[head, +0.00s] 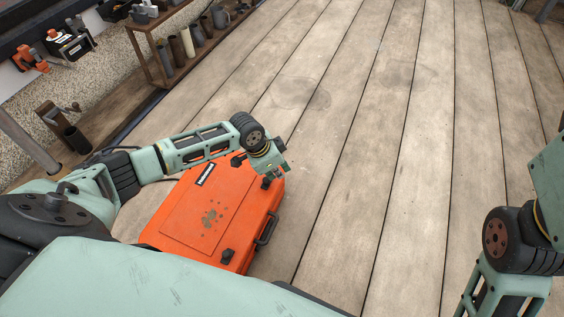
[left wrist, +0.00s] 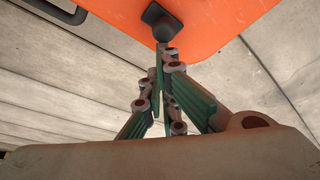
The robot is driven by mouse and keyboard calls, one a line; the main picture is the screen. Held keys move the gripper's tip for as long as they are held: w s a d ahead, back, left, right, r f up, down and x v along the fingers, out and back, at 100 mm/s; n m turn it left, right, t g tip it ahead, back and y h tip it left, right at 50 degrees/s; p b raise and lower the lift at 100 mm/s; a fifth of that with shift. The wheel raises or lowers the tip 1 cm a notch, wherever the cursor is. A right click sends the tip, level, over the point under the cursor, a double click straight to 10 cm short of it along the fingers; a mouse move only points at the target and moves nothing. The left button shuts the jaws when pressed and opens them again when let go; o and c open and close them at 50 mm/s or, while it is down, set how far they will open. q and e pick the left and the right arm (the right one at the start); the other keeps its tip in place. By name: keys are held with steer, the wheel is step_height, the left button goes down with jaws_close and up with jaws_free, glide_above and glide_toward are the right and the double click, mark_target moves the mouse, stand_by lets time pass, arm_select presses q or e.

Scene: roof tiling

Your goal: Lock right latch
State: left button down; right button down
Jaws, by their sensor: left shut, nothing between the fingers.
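An orange case (head: 205,215) lies closed on the plank floor. Its black carry handle (head: 267,229) is on the side facing right in the head view. One black latch (head: 227,257) is at the near end of that side. The other latch is at the far end, by my left gripper (head: 276,177), and is mostly hidden there in the head view. In the left wrist view my gripper (left wrist: 163,55) is shut and empty, its tips just below a dark latch (left wrist: 160,22). I cannot tell whether they touch. My right gripper is out of view.
Part of the handle (left wrist: 57,10) shows in the left wrist view. A wooden shelf (head: 150,55) with several cups and tools stands at the upper left. The plank floor (head: 400,130) right of the case is clear.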

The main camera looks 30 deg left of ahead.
mark_target(266, 182)
arm_select(q)
steer(key=v, duration=1.2)
stand_by(0.4)
